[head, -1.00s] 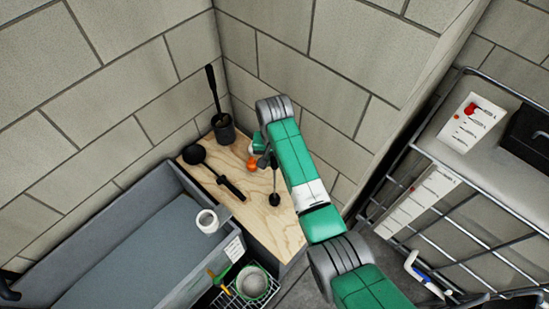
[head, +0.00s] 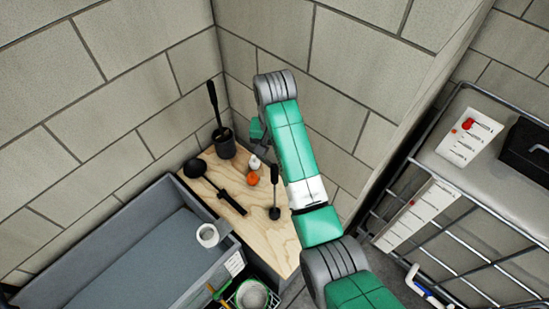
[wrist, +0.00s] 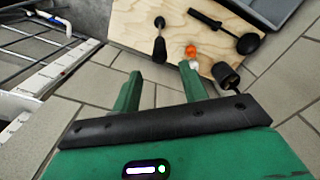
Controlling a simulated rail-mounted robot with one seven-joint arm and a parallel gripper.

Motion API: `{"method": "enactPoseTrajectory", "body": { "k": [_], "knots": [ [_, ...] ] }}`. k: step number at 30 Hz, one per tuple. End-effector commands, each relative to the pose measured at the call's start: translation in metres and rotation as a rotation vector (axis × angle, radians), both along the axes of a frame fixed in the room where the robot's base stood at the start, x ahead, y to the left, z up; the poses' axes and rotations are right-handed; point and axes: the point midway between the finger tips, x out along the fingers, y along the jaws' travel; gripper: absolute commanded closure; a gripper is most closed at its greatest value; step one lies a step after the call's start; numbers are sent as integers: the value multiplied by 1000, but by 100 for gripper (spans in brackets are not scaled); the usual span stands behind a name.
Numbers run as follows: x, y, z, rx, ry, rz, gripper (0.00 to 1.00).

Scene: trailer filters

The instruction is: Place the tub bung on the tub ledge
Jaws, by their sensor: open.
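My gripper (wrist: 158,84) is open and empty in the wrist view, its two green fingers apart above the floor short of the wooden top. In the head view its fingers are mostly hidden behind my arm. I cannot tell for sure which thing is the bung. A small orange piece (head: 252,178) with a white piece (head: 254,162) beside it lies on the wooden top; the pair also shows in the wrist view (wrist: 190,50). A black rod with a round end (head: 274,211) is near it. The grey tub's ledge (head: 222,250) runs along the left side.
A black ladle-like tool (head: 205,180) and a brush in a dark holder (head: 224,146) are on the wooden top (head: 262,232). A white ring or cup (head: 207,235) sits at the tub's corner. Block walls close off the back; a wire rack (head: 455,215) stands right.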

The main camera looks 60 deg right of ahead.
Motion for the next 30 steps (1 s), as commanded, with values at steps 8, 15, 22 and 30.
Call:
{"method": "enactPoseTrajectory", "body": {
  "k": [8,15,22,30],
  "knots": [
    [0,0,7,1,0,0,57],
    [0,0,6,0,0,0,57],
    [91,41,65,-271,-270,219,57],
    [188,244,292,-875,-1053,646,57]
  ]
}}
